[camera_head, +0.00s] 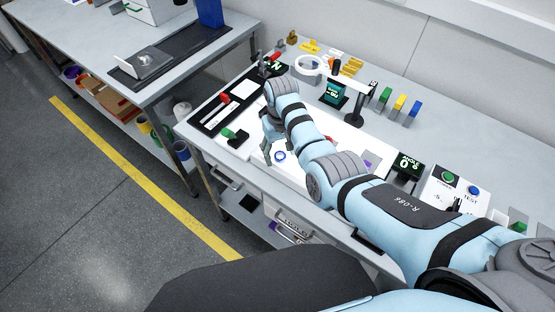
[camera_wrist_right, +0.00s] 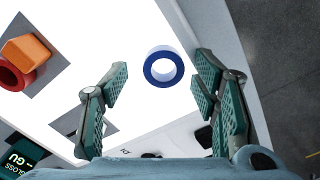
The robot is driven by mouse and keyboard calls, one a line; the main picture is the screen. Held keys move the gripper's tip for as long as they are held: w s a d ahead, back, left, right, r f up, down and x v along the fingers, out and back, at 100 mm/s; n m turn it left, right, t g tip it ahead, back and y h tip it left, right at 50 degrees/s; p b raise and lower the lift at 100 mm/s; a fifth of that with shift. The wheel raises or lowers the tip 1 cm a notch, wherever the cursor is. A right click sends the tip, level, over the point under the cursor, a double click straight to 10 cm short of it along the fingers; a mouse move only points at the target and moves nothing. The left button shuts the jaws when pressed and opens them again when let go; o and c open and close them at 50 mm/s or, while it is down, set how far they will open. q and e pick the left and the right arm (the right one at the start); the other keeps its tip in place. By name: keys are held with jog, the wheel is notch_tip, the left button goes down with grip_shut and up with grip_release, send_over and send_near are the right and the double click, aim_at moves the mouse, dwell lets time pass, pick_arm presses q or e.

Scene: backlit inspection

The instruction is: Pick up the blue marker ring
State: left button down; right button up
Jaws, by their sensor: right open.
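The blue marker ring (camera_head: 279,160) lies on the bright white light panel (camera_wrist_right: 100,40), near the panel's edge. In the right wrist view the ring (camera_wrist_right: 163,83) lies flat, with the white surface showing through its hole. My right gripper (camera_wrist_right: 161,64) is open and empty, with one finger to each side of the ring in that view. A gap of white surface shows between each finger and the ring. In the head view my right gripper (camera_head: 272,136) points down just above the ring. My left gripper is not in view.
Yellow and blue blocks (camera_head: 414,108) stand behind the arm.

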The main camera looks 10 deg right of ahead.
jog(key=shift+s+a, duration=0.1)
jog(key=shift+s, duration=0.1)
jog(key=shift+s+r, duration=0.2)
jog(key=shift+c, duration=0.4)
jog(key=shift+s+a+r, duration=0.1)
jog(key=c, duration=0.8)
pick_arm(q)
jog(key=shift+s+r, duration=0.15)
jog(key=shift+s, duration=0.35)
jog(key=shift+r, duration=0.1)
